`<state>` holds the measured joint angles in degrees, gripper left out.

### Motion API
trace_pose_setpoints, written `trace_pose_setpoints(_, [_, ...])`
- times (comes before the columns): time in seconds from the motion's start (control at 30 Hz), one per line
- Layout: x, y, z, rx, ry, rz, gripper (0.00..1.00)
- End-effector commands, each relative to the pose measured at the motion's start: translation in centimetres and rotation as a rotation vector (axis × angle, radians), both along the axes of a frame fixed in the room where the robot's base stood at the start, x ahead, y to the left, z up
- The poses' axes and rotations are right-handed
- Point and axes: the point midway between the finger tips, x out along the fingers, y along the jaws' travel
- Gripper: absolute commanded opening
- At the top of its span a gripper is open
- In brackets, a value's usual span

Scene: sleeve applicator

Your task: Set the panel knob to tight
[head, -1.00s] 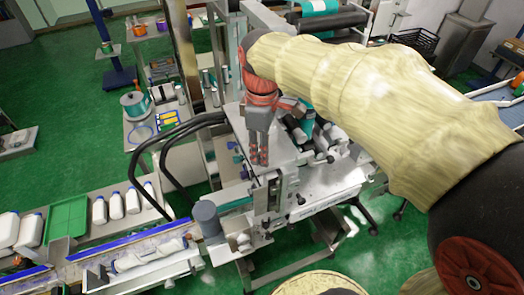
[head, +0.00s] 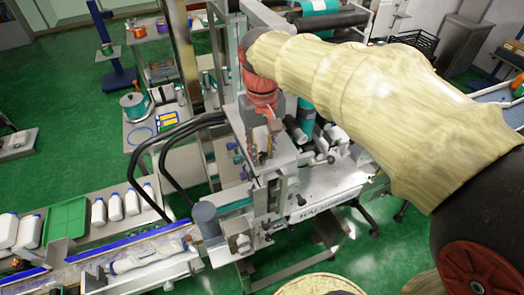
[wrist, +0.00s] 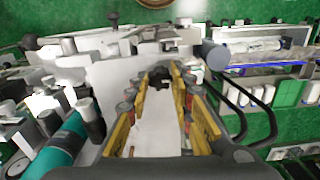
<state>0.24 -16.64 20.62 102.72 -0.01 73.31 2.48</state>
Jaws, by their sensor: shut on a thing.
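The panel knob (wrist: 159,78) is a small black knob on a pale panel (wrist: 150,122), seen in the wrist view between the tips of my fingers. My gripper (wrist: 162,72) is shut on it, with the yellow inner pads running down both sides. In the head view my gripper (head: 262,160) points down onto the sloping panel (head: 285,148) of the sleeve machine. The knob is hidden by my fingers there. I cannot read any setting marks around the knob.
A grey cylinder (head: 206,218) stands at the machine's near left, beside the conveyor with a white bottle (head: 140,257). Black hoses (head: 160,155) loop left of the machine. Teal rolls (head: 306,112) stand close on the right.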

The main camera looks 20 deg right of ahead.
Motion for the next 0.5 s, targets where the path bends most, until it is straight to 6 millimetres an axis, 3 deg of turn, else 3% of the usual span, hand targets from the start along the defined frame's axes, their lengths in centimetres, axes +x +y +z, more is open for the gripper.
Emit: trace_pose_setpoints(0.5, [0.04, 0.02, 0.02, 0.001, -0.001, -0.488, 0.0])
